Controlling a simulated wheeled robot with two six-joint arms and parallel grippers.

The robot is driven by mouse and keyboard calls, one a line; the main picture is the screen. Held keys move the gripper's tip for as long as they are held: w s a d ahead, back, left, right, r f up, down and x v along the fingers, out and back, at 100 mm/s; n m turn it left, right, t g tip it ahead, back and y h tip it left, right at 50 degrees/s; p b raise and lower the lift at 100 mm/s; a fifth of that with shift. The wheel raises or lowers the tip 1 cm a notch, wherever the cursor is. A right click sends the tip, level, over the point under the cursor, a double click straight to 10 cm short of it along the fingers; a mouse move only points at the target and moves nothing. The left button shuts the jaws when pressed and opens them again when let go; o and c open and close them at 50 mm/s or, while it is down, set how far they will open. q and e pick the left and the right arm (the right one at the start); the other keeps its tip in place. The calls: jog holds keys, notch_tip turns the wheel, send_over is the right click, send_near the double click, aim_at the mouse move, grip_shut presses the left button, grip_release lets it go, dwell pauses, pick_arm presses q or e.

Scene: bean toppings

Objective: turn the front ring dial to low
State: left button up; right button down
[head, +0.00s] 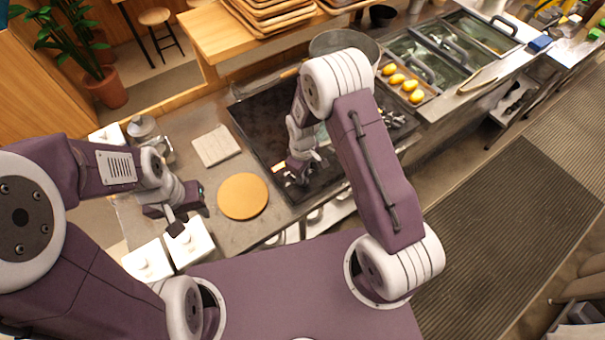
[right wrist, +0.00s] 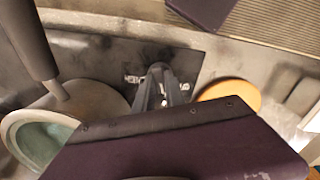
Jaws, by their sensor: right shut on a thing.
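The dark cooktop (head: 262,118) lies in the counter, and it also shows in the right wrist view (right wrist: 110,58). My right gripper (head: 298,176) is low at the cooktop's near edge. In the right wrist view its fingers (right wrist: 163,82) point down between small white markings on the dark surface. They are shut on what appears to be the front ring dial, which they mostly hide. Its pointer and setting cannot be read. My left gripper (head: 186,217) hangs over the counter at left, above white lidded containers (head: 188,244); its finger gap is unclear.
A round orange board (head: 243,196) and a pale square board (head: 215,146) lie left of the cooktop. A pan with a teal inside (right wrist: 38,140) is close to my right gripper. A tray with several yellow items (head: 432,93) stands right of the cooktop.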

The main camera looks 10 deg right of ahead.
jog(key=shift+w+r, duration=0.1)
jog(key=shift+w, duration=0.05)
jog(key=c, duration=1.5)
grip_release()
jog(key=shift+o, duration=0.5)
notch_tip(320, 180, up, 9)
jog(key=b, duration=0.2)
